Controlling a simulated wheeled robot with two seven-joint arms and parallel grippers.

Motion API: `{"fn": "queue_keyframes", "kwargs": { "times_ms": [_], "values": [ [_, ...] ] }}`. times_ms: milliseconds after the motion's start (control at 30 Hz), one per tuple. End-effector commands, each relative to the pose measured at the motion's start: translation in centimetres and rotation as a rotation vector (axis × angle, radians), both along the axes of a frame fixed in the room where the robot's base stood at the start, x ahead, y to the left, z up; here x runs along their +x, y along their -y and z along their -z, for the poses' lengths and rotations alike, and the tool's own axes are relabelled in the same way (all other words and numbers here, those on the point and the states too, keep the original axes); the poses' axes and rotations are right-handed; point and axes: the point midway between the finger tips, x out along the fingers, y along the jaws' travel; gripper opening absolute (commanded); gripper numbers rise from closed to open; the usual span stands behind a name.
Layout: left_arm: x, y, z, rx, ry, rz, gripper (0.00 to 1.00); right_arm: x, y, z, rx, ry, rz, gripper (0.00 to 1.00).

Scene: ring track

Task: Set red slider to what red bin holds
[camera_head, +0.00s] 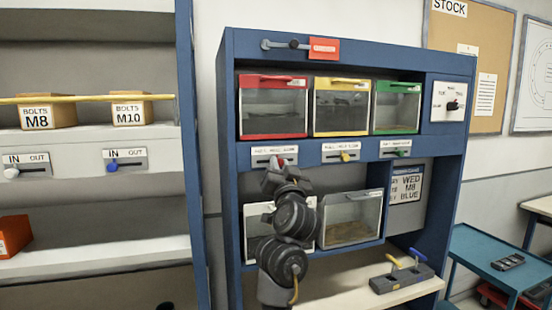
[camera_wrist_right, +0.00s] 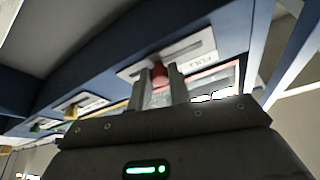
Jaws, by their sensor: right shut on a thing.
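The red slider's knob (camera_head: 281,162) sits on a small white label plate under the red bin, right of the slot's middle. My right gripper (camera_head: 279,175) reaches up to it from below. In the right wrist view the red knob (camera_wrist_right: 159,72) is between the two fingers (camera_wrist_right: 161,88), which are shut on it. The lettering on its plate looks like "FULL" at one end, seen upside down. The red bin (camera_head: 273,81) has a red rim and a clear front, and hangs at the upper left of the blue cabinet; what it holds is hard to make out. My left gripper is not in view.
A yellow bin (camera_head: 341,83) and green bin (camera_head: 398,87) stand beside the red one, with yellow (camera_head: 345,157) and green (camera_head: 399,153) sliders below. Two clear bins are lower down; my right arm partly covers the left one. A shelf with bolt boxes (camera_head: 47,114) is at left.

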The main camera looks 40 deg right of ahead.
Motion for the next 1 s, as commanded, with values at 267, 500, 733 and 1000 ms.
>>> {"fn": "queue_keyframes", "kwargs": {
  "times_ms": [267, 500, 733, 1000],
  "values": [
    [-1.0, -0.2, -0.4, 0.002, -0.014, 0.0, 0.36, -0.7, 0.5, 0.0, -0.001, 0.0, 0.019, 0.0],
    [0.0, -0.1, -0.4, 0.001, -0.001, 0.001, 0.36, -0.5, 0.4, 0.0, 0.0, 0.0, 0.016, 0.42],
    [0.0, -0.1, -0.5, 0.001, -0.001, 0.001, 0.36, -0.5, 0.3, 0.0, 0.0, 0.0, 0.016, 0.42],
    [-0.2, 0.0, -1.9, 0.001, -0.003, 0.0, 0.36, -3.0, -1.2, 0.9, 0.001, -0.003, 0.015, 0.42]
  ]
}}
